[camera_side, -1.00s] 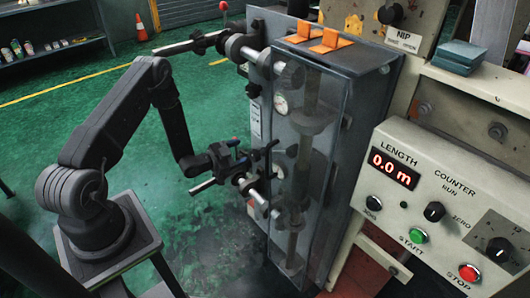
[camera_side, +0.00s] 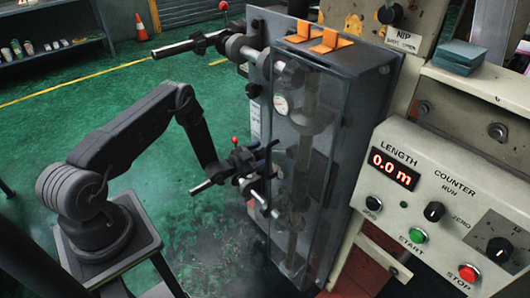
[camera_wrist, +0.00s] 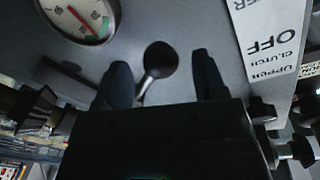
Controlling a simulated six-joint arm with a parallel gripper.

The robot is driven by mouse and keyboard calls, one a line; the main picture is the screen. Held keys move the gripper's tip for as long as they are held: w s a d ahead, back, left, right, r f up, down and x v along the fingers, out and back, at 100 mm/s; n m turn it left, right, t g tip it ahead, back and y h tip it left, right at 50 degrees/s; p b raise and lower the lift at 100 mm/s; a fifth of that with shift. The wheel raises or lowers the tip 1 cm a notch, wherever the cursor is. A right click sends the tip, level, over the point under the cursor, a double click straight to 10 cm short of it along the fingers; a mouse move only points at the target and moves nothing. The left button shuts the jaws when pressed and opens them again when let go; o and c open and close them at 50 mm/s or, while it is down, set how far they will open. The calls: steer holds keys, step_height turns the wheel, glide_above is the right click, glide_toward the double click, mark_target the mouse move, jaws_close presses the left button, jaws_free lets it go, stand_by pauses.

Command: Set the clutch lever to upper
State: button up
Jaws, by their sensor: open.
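In the wrist view, a dark round-knobbed lever (camera_wrist: 160,60) stands out from the grey panel. My gripper (camera_wrist: 163,78) is open, with one finger on each side of the lever and gaps between. A white label (camera_wrist: 267,38) reading "UPPER CLUTCH OFF" appears upside down on the right; its other end is partly cut off. In the side view, my gripper (camera_side: 262,155) is at the left face of the grey cabinet (camera_side: 340,180), among dark shaft parts. The lever cannot be clearly told apart from them there.
A dial gauge (camera_wrist: 77,16) is beside the lever in the wrist view. An upper handle (camera_side: 172,49) and a lower handle (camera_side: 203,186) stick out left of the cabinet. The control console (camera_side: 450,200) is at the right.

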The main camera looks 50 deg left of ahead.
steer(key=shift+w+d, duration=0.15)
steer(key=shift+w, duration=1.1)
steer(key=shift+c, duration=0.4)
jaws_close()
steer(key=shift+a+r+m, duration=0.4)
steer(key=shift+r+m, duration=0.1)
steer(key=shift+r, duration=0.15)
steer(key=r+m, duration=0.2)
steer(key=r, duration=0.1)
steer(key=r+m, duration=0.6)
steer(key=shift+a+r+g+y, duration=0.25)
steer(key=shift+r+g+y, duration=0.1)
steer(key=shift+g+y, duration=0.05)
steer(key=shift+d+r+m+y, duration=0.15)
steer(key=shift+d+r+m, duration=0.2)
steer(key=shift+r+m, duration=0.3)
steer(key=shift+d+r+m+y, duration=0.15)
steer(key=shift+d+r+m, duration=0.15)
steer(key=shift+r+m, duration=0.35)
steer(key=shift+d+r, duration=0.1)
steer(key=shift+o, duration=0.4)
jaws_free()
